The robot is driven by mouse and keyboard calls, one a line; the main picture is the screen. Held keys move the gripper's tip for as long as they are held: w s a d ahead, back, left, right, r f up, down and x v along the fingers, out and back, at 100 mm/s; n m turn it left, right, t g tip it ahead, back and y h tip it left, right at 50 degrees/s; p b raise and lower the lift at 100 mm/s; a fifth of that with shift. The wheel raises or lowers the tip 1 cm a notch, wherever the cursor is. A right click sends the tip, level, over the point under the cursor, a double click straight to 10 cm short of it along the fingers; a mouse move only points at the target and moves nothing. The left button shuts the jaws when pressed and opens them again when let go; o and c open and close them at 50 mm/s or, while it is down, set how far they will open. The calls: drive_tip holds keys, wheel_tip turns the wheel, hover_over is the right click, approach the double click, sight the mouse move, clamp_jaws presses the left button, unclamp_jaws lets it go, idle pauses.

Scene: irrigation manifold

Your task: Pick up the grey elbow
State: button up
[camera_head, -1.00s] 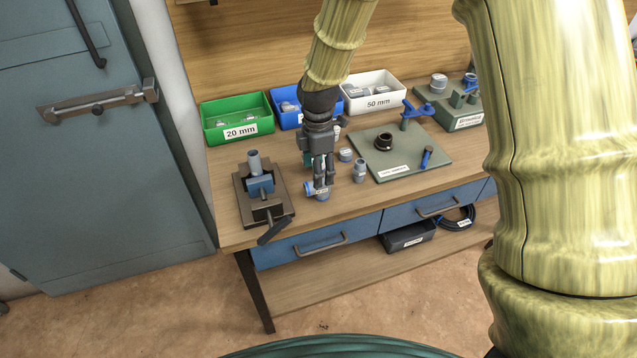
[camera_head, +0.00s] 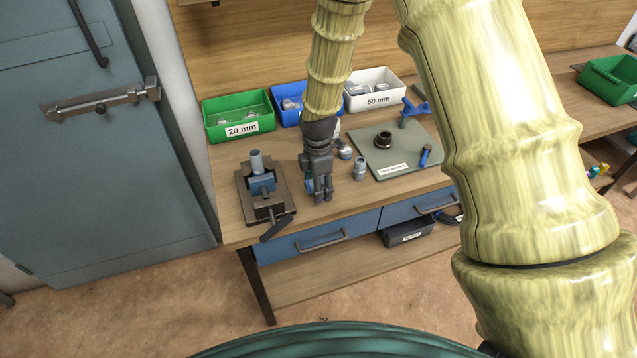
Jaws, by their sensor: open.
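My gripper (camera_head: 322,197) points down at the front of the workbench, between the vise and the small grey fittings. Its jaws are open. A small grey and blue fitting (camera_head: 308,186), which looks like the grey elbow, shows just left of the fingers. The gripper hides most of it, so I cannot tell whether the fingers touch it or stand around it. Two other grey fittings are to the right: an upright one (camera_head: 359,169) and a smaller one (camera_head: 345,153).
A vise (camera_head: 262,184) holding a grey pipe stands left. Behind are a green bin (camera_head: 238,128), a blue bin (camera_head: 283,121) and a white bin (camera_head: 378,103). A green-grey board (camera_head: 380,178) with a black ring (camera_head: 383,139) lies right. My arm covers the right side.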

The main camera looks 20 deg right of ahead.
drive_tip(key=shift+f, duration=0.3)
drive_tip(key=c, duration=1.1)
